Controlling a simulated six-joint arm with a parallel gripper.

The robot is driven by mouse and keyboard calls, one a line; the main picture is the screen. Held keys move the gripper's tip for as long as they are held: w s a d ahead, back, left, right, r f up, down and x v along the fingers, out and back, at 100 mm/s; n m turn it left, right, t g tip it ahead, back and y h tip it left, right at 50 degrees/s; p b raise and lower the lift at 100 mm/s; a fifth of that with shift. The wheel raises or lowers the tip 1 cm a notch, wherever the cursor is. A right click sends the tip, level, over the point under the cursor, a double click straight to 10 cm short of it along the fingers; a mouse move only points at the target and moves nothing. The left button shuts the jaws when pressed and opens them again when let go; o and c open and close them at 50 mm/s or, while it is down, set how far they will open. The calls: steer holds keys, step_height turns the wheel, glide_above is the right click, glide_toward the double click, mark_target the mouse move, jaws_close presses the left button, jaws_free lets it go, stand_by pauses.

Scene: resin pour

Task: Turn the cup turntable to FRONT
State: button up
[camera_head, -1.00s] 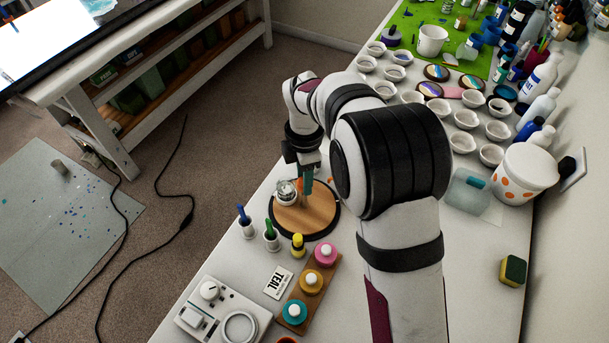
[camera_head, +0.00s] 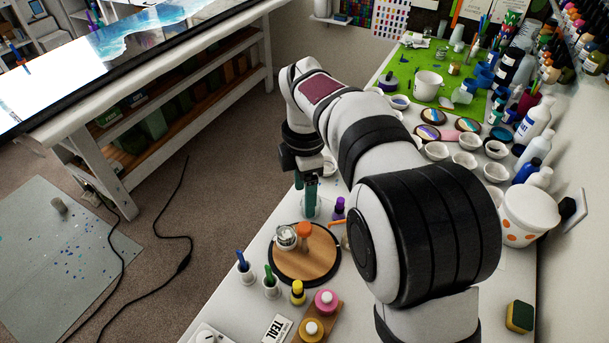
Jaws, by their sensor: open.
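The round wooden turntable (camera_head: 308,265) with a dark rim lies on the white bench, left of my arm. A small clear cup with a whitish top (camera_head: 286,237) stands toward its far left part. An orange-topped peg (camera_head: 304,230) stands beside the cup, toward the far edge. My gripper (camera_head: 311,196), with teal fingers, is beyond the turntable's far edge and appears clear of the peg and cup. It is open and empty. The fingers overlap in this view, so the gap between them is hard to see. No FRONT mark is readable.
Blue and green droppers (camera_head: 270,282) and a yellow-capped bottle (camera_head: 298,292) stand close to the turntable's near left. A purple-capped bottle (camera_head: 338,208) and a clear container stand just beyond it. White cups crowd the back right.

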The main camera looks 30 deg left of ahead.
step_height(320, 180, up, 6)
steer(key=shift+f, duration=0.25)
steer(key=shift+d, duration=0.1)
